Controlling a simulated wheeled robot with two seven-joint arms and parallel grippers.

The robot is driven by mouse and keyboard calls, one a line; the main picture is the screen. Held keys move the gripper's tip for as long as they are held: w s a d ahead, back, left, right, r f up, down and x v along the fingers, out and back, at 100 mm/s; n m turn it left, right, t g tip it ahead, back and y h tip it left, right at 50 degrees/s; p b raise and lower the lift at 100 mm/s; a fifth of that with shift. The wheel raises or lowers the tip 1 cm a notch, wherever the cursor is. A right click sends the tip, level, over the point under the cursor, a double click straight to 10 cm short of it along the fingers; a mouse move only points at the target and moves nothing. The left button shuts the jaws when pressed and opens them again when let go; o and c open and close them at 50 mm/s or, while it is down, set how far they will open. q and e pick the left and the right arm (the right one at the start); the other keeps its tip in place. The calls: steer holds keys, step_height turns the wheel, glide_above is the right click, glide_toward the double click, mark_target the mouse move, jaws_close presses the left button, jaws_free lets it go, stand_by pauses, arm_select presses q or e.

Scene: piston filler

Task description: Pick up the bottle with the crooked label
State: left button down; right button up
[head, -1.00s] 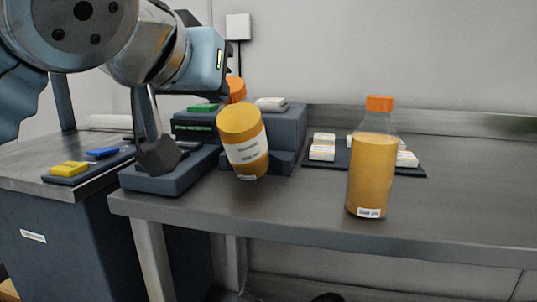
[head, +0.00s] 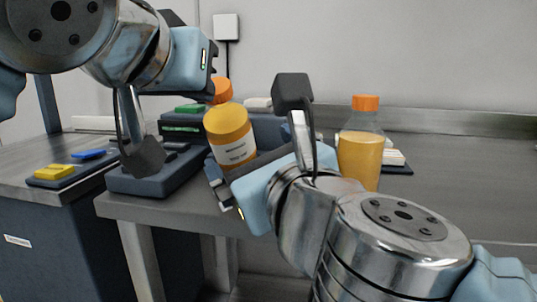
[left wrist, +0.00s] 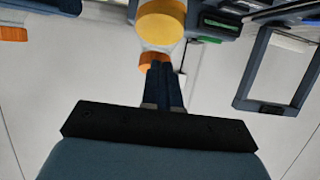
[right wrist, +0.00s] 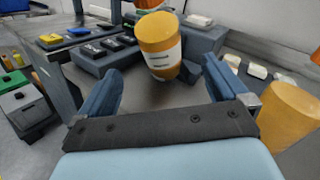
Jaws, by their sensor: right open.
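The bottle with the slanted white label (head: 232,150) has amber liquid and an orange cap. It leans above the table's front edge. It also shows in the left wrist view (left wrist: 160,20) and the right wrist view (right wrist: 161,42). My left gripper (head: 209,88) is at its cap, with the fingers close together on it in the left wrist view (left wrist: 162,72). My right gripper (head: 235,180) is open, its fingers on either side of the bottle's lower part and apparently not touching it (right wrist: 162,75). A second bottle (head: 361,155) stands upright, its lower part hidden by my right arm.
The grey table (head: 460,190) is clear at right. A dark mat with white packs (head: 396,157) lies behind the second bottle. A dark blue machine (head: 180,130) stands behind the leaning bottle. At left is a tray with yellow and blue blocks (head: 54,172).

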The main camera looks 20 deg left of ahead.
mark_target(230, 133)
stand_by(0.3)
steer(key=x, duration=1.2)
steer(key=shift+w, duration=0.1)
steer(key=c, duration=1.4)
steer(key=shift+c, duration=0.2)
arm_select(q)
steer(key=shift+r, duration=0.6)
steer(key=v, duration=1.2)
